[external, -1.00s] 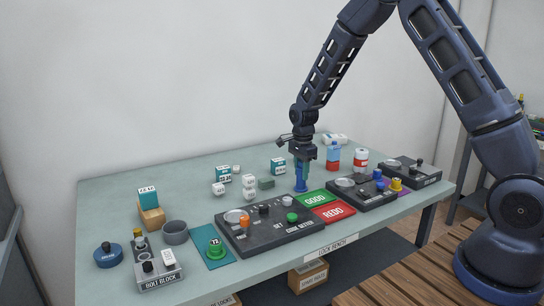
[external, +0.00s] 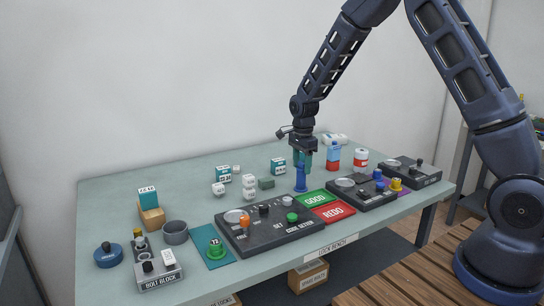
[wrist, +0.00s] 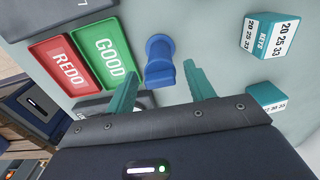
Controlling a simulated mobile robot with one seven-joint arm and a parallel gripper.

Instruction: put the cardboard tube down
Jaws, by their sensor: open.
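My gripper (external: 304,158) points down over the back middle of the bench. Its teal fingers are apart, with nothing held between them; they also show in the wrist view (wrist: 165,72). A blue upright piece with a wider foot (external: 300,180) stands on the bench just below the fingertips. It also shows just ahead of the finger gap in the wrist view (wrist: 159,62). I see nothing that is plainly a cardboard tube, and cannot tell whether the blue piece is one.
The green GOOD (external: 315,198) and red REDO (external: 333,212) pads lie in front of the blue piece. A dark console (external: 270,240) sits front left, another (external: 350,196) to the right. Labelled teal-and-white boxes (external: 278,166) and red-and-white containers (external: 361,160) stand nearby. Open bench lies at the back left.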

